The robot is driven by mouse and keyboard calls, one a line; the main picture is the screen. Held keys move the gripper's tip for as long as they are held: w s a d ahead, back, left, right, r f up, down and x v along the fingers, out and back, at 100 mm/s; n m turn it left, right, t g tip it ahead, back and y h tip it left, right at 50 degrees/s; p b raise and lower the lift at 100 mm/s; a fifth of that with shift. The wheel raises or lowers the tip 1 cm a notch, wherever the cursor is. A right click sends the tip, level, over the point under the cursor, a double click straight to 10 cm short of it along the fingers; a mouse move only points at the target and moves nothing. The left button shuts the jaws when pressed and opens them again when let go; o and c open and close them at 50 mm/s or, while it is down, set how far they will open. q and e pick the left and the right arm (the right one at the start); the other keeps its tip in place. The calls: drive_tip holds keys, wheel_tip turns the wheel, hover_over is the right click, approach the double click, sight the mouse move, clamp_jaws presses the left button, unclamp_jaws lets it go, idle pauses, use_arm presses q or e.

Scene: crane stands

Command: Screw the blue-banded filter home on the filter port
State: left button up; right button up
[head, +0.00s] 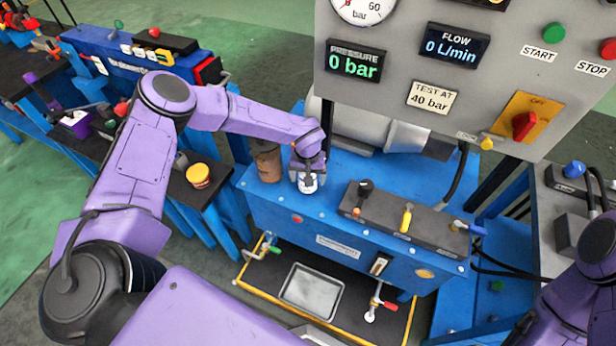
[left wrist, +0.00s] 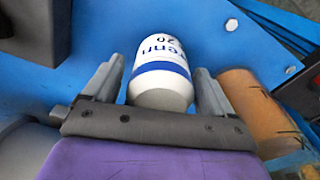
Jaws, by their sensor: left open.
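The blue-banded filter (left wrist: 160,62) is a white canister with a blue band and printed lettering. In the left wrist view it stands between the two fingers of my left gripper (left wrist: 158,92), with gaps visible at its sides. In the head view my left gripper (head: 307,172) is over the blue bench, and the white end of the filter (head: 308,184) shows just below it. The filter port is hidden, so I cannot tell how the filter is seated. My right arm shows at the right edge of the head view, but its gripper is out of frame.
A brown cylinder (head: 266,160) stands close left of the left gripper, also in the left wrist view (left wrist: 255,105). A dark valve block (head: 405,218) with black, yellow and blue levers is to the right. The grey control panel (head: 460,75) rises behind. A metal tray (head: 311,290) lies below.

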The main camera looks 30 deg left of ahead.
use_arm(q)
drive_tip(key=n+b, duration=0.1)
drive_tip(key=n, duration=0.3)
drive_tip(key=shift+f, duration=0.1)
drive_tip(key=n, duration=0.4)
drive_tip(key=shift+b, duration=0.4)
drive_tip(key=shift+n+g+y, duration=0.3)
drive_tip(key=shift+n, duration=0.9)
drive_tip(key=n+b, duration=0.1)
drive_tip(key=n, duration=0.2)
drive_tip(key=shift+n, duration=1.2)
drive_tip(key=n+b, duration=0.1)
drive_tip(key=n, duration=0.2)
drive_tip(key=shift+b, duration=0.3)
drive_tip(key=shift+n+g, duration=0.3)
drive_tip(key=shift+n, duration=0.7)
